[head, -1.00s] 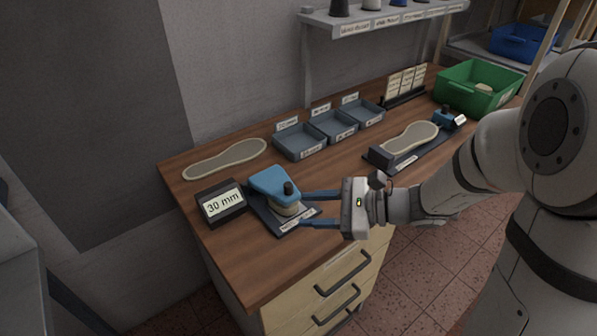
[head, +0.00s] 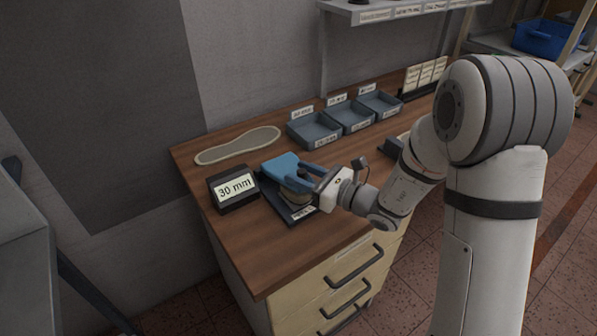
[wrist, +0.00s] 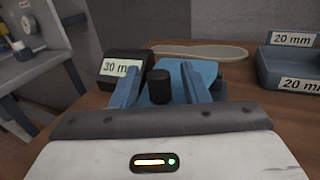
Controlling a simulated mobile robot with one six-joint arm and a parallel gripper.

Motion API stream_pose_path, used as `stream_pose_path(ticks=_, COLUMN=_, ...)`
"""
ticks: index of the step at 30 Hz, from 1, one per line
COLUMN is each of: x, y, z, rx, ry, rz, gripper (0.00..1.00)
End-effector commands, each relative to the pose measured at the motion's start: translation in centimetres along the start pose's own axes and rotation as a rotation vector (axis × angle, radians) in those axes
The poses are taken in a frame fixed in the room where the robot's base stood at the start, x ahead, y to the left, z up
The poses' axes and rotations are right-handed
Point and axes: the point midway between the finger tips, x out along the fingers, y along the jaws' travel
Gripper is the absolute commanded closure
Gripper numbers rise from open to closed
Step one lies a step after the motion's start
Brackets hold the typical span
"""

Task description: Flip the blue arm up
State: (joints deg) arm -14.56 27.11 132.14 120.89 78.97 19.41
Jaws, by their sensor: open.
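The blue arm (head: 278,166) is part of a small device on a dark base plate (head: 301,216) near the front of the wooden bench. It lies low over a pale round part (head: 290,196). In the wrist view the blue arm (wrist: 203,71) is just beyond my fingers, and its upright black knob (wrist: 159,88) stands between them. My gripper (head: 299,177) is open, with its two blue fingers on either side of the knob; it also shows in the wrist view (wrist: 161,72). I cannot tell whether either finger touches the knob. My gripper hides the knob in the head view.
A 30 mm display (head: 234,190) stands close to the left of the device. A flat sole shape (head: 238,146) lies behind it. Grey labelled trays (head: 314,131) stand further back right. The bench's front left is clear.

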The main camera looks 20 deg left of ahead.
Motion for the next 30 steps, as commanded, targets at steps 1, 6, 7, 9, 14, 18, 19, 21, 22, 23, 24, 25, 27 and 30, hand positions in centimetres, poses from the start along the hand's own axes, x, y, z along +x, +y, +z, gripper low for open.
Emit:
stream_pose_path(ticks=1, x=0.20, y=0.02, z=0.02, rx=0.000, ry=0.000, rz=0.000, gripper=0.59)
stream_pose_path(ticks=6, x=0.26, y=-0.01, z=0.02, rx=0.000, ry=0.000, rz=-0.001, gripper=0.59)
stream_pose_path(ticks=7, x=0.25, y=-0.02, z=0.02, rx=0.000, ry=0.000, rz=-0.001, gripper=0.59)
stream_pose_path(ticks=9, x=0.24, y=-0.02, z=0.02, rx=-0.001, ry=0.000, rz=-0.001, gripper=0.61)
stream_pose_path(ticks=14, x=0.21, y=-0.03, z=0.02, rx=-0.001, ry=0.000, rz=-0.001, gripper=0.74)
stream_pose_path(ticks=18, x=0.19, y=-0.04, z=0.02, rx=-0.001, ry=0.000, rz=-0.001, gripper=0.85)
stream_pose_path(ticks=19, x=0.19, y=-0.04, z=0.02, rx=-0.001, ry=0.000, rz=-0.001, gripper=0.88)
stream_pose_path(ticks=21, x=0.19, y=-0.05, z=0.03, rx=-0.001, ry=0.000, rz=-0.001, gripper=0.93)
stream_pose_path(ticks=22, x=0.18, y=-0.06, z=0.03, rx=-0.001, ry=0.000, rz=-0.001, gripper=0.96)
stream_pose_path(ticks=23, x=0.18, y=-0.06, z=0.03, rx=-0.001, ry=0.000, rz=-0.001, gripper=0.98)
stream_pose_path(ticks=24, x=0.18, y=-0.07, z=0.03, rx=-0.001, ry=-0.001, rz=-0.002, gripper=1.00)
stream_pose_path(ticks=25, x=0.17, y=-0.07, z=0.03, rx=-0.001, ry=-0.001, rz=-0.002, gripper=1.00)
stream_pose_path(ticks=27, x=0.17, y=-0.08, z=0.03, rx=-0.001, ry=-0.001, rz=-0.002, gripper=1.00)
stream_pose_path(ticks=30, x=0.16, y=-0.10, z=0.04, rx=-0.001, ry=-0.001, rz=-0.002, gripper=1.00)
